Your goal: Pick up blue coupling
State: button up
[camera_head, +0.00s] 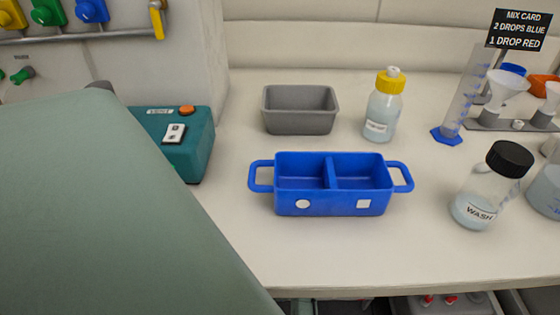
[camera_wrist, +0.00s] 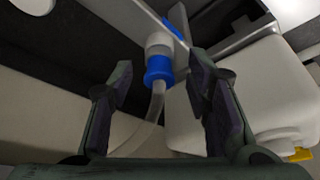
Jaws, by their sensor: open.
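The blue coupling (camera_wrist: 158,70) shows in the wrist view, a blue ring below a pale grey collar, with a clear tube (camera_wrist: 152,106) running down from it. My gripper (camera_wrist: 160,100) is open, its two dark fingers at left and right. The coupling appears between the fingers in the picture, toward the upper middle, with visible space on both sides. I cannot tell how far beyond the fingertips it is. The head view does not show this coupling or my gripper; a large green-grey part of my arm fills its lower left.
In the wrist view a white container (camera_wrist: 245,95) stands close on the right, and a grey metal bracket (camera_wrist: 228,40) crosses above. In the head view a blue two-part tray (camera_head: 330,208), a grey bin (camera_head: 300,122), a wash bottle (camera_head: 480,195) and a teal box (camera_head: 190,150) stand on the bench.

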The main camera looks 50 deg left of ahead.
jog(key=shift+f, duration=0.1)
jog(key=c, duration=1.1)
